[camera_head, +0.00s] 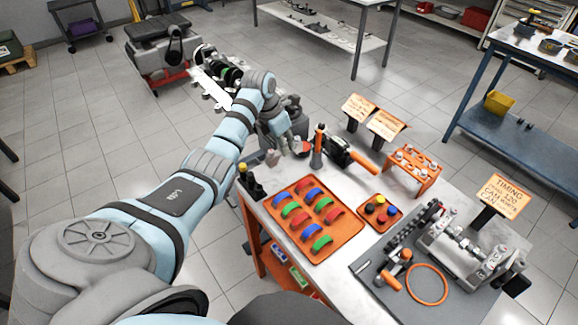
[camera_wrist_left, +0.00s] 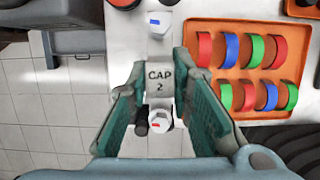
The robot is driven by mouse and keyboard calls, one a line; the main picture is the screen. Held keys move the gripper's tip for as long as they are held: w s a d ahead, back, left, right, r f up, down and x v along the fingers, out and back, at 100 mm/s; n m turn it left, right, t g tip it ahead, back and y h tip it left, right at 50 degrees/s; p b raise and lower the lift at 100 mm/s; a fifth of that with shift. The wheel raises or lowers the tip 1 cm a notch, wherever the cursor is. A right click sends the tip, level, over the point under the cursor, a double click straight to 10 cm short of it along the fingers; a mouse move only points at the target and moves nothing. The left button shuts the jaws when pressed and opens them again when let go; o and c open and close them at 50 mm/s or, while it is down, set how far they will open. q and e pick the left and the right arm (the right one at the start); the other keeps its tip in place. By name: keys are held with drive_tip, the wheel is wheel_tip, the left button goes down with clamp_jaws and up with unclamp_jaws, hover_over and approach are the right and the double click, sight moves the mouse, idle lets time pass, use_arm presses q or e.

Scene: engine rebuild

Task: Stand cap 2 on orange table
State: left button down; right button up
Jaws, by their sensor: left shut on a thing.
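Cap 2 (camera_wrist_left: 160,85) is a grey block marked "CAP 2" with a bolt head at each end, seen in the left wrist view between the fingers. My left gripper (camera_head: 287,152) is shut on it, over the far left end of the orange table (camera_head: 331,276), which has a pale top and orange legs. The bare pale top (camera_wrist_left: 125,45) also shows beside the cap in the left wrist view. I cannot tell whether the cap touches the top. My right gripper is not in view.
An orange tray (camera_head: 343,243) of red, green and blue bearing shells lies close to the gripper. An orange-handled tool (camera_head: 362,163) and signs stand behind. A grey mat with an engine block (camera_head: 466,246) fills the right end. Bare top is narrow.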

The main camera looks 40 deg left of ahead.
sight(278, 153)
use_arm(q)
wheel_tip(278, 153, down, 9)
drive_tip(key=shift+b, duration=1.05)
drive_tip(key=shift+f, duration=0.2)
drive_tip(key=c, duration=1.4)
unclamp_jaws()
drive_tip(key=shift+c, duration=0.2)
drive_tip(key=p+v, duration=0.4)
drive_tip(key=v, duration=0.7)
drive_tip(key=shift+s+r, duration=0.1)
drive_tip(key=shift+r, duration=0.15)
drive_tip(key=shift+s+r, duration=0.15)
drive_tip(key=shift+r, duration=0.2)
